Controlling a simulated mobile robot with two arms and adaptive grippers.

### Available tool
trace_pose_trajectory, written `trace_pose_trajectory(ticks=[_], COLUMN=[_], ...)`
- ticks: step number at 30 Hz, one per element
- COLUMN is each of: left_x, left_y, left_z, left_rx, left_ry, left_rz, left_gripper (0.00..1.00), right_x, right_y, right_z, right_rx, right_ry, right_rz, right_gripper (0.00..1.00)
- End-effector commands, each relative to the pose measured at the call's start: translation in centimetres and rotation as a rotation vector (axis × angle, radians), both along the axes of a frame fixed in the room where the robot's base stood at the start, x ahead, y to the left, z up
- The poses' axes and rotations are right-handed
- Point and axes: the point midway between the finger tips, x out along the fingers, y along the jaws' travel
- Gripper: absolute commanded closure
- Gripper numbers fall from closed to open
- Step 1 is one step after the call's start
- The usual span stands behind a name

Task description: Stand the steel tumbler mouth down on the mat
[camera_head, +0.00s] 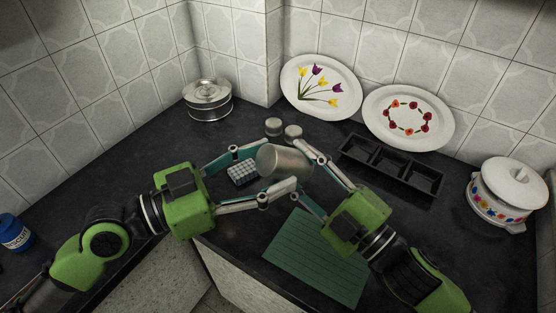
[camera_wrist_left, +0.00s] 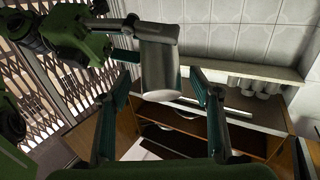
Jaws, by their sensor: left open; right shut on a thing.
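The steel tumbler (camera_head: 288,161) is held in the air on its side, beyond the upper left of the green ribbed mat (camera_head: 318,262). My right gripper (camera_head: 306,166) is shut on it. My left gripper (camera_head: 276,168) is open, its fingers pointing at the tumbler from the left. In the left wrist view the tumbler (camera_wrist_left: 160,72) shows between and beyond the open left fingers (camera_wrist_left: 163,88), with gaps on both sides. One round end faces the left gripper; I cannot tell whether it is mouth or base. The mat is bare, its upper right partly hidden by my right arm.
A pale gridded block (camera_head: 242,173) lies under my left gripper. Two small round containers (camera_head: 273,126) stand behind. A black three-part tray (camera_head: 390,165) and a white lidded pot (camera_head: 507,192) stand to the right. Plates (camera_head: 321,87) lean on the wall near a steel tin (camera_head: 208,101).

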Motion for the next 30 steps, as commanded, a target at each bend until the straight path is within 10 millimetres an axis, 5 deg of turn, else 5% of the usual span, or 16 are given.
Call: trace_pose_trajectory(ticks=[18,23,26,27,30], left_x=[1.1,1.0,1.0,1.0,1.0], left_y=[-1.9,-1.9,-1.9,-1.9,-1.9], left_z=[0.0,0.0,0.0,0.0,0.0], left_rx=[0.002,0.002,0.002,0.001,0.001], left_ry=[0.001,0.001,0.001,0.001,0.001], left_rz=[0.000,0.000,-0.001,-0.001,-0.001], left_gripper=[0.43,0.82,0.84,0.84,0.84], right_x=[0.0,0.0,0.0,0.0,0.0], right_y=[0.0,0.0,0.0,0.0,0.0], right_z=[0.0,0.0,0.0,0.0,0.0], right_rx=[0.000,0.000,0.000,0.000,0.000], right_ry=[-0.001,-0.001,-0.001,-0.001,-0.001], right_rz=[0.001,0.001,0.001,0.001,0.001], right_gripper=[0.95,0.95,0.95,0.52,0.43])
